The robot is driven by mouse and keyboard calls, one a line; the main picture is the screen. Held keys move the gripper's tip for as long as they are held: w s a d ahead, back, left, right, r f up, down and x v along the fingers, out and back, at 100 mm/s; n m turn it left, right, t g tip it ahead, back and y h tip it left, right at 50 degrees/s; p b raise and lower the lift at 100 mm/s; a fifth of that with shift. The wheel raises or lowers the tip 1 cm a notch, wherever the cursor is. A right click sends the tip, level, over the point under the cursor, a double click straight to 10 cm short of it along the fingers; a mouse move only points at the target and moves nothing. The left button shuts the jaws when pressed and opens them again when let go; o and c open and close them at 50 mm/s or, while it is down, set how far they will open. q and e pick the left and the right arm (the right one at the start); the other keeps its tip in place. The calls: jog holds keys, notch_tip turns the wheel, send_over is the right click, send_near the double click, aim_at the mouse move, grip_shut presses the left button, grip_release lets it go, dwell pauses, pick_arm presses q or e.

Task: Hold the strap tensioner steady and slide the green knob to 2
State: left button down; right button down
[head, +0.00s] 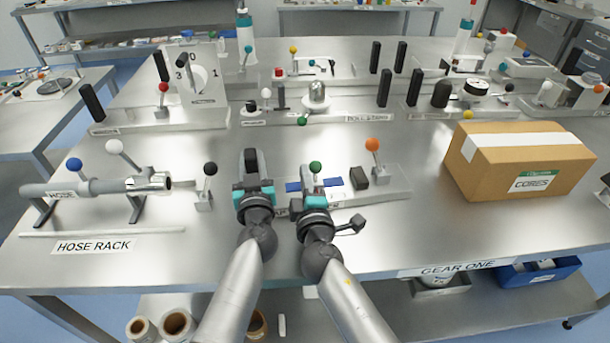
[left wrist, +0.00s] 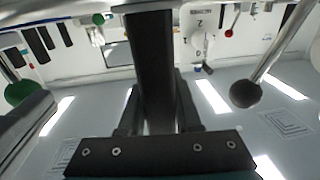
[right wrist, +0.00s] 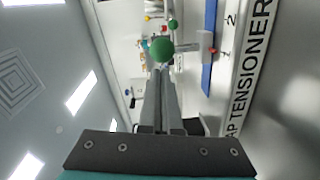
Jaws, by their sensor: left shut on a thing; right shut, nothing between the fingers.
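The strap tensioner (head: 396,190) is a grey plate at the front of the steel bench, with blue strips, a black block (head: 358,178) and an orange-knobbed lever (head: 372,145). Its label and a "2" mark (right wrist: 231,20) show in the right wrist view. My left gripper (head: 252,183) is shut on a black upright post (left wrist: 150,60) at the plate's left end. The green knob (head: 315,167) stands just beyond my right gripper (head: 313,187), which is shut and empty. In the right wrist view the green knob (right wrist: 162,48) is at the fingertips; I cannot tell whether they touch.
A hose rack (head: 95,187) and a black-knobbed lever (head: 210,169) stand left of my left gripper. A cardboard box (head: 480,180) sits to the right. Several other fixtures with levers stand behind. Bare bench lies between the tensioner and the box.

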aim_at(319, 169)
pick_arm(q)
jog(key=shift+s+a+f, duration=0.1)
jog(key=shift+s+f, duration=0.1)
jog(key=shift+f, duration=0.45)
pick_arm(e)
jog(key=shift+w+d, duration=0.15)
jog(key=shift+d, duration=1.45)
jog(key=s, duration=1)
jog(key=shift+d+r, duration=0.15)
jog(key=shift+r, duration=0.1)
pick_arm(q)
jog(key=shift+r+p, duration=0.3)
jog(key=shift+p, duration=0.3)
pick_arm(e)
jog(key=shift+r, duration=0.55)
pick_arm(q)
jog(key=c, duration=1)
grip_release()
jog(key=o, duration=0.5)
jog(key=shift+w+r, duration=0.15)
jog(key=shift+r, duration=0.1)
